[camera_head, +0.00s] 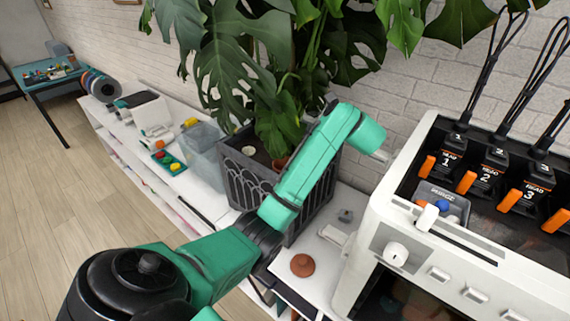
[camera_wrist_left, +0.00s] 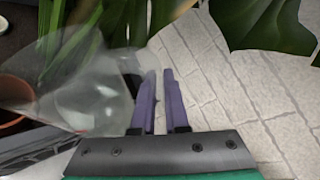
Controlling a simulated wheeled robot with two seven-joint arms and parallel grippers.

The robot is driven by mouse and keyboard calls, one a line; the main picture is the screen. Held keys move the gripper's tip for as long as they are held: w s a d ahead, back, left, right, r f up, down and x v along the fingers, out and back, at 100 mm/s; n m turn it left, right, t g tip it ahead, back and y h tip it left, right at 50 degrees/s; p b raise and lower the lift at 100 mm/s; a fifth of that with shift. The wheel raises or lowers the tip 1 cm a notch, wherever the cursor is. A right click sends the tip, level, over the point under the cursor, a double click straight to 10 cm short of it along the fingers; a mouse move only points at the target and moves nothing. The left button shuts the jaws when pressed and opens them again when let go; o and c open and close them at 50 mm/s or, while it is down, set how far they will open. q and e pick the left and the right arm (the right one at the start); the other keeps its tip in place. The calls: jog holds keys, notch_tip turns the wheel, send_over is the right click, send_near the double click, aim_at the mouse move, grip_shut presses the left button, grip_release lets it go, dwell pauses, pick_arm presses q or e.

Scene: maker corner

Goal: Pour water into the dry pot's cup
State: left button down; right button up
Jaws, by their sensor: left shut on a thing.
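My left gripper (camera_wrist_left: 162,100) has purple fingers, shut on a clear see-through vessel (camera_wrist_left: 88,85) in the left wrist view. The vessel extends left from the fingers and looks tilted; I cannot tell whether it holds water. Its far left end overlaps a terracotta cup (camera_wrist_left: 8,102) at the picture's left edge. In the head view a terracotta rim (camera_head: 279,164) shows in the dark grey planter (camera_head: 232,178), partly hidden by leaves and my left arm. The left fingers and vessel are not clearly visible there. My right gripper is not in view.
Large plant leaves (camera_head: 238,50) hang over the planter, against a white brick wall (camera_head: 400,85). A white machine (camera_head: 365,225) stands at right. A brown-orange round piece (camera_head: 302,265) lies on the white shelf. A clear bin (camera_head: 200,150) is left of the planter.

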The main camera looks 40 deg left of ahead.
pick_arm(q)
jog(key=w+d+m+g, duration=0.1)
jog(key=m, duration=0.1)
jog(key=w+r+m+g+y, duration=0.1)
jog(key=w+m, duration=0.1)
jog(key=w+d+m+g+y+p, duration=0.1)
jog(key=shift+w+d+r+m+g, duration=0.2)
jog(key=shift+w+d+m+g, duration=0.1)
jog(key=shift+m+g, duration=0.1)
dwell(0.4)
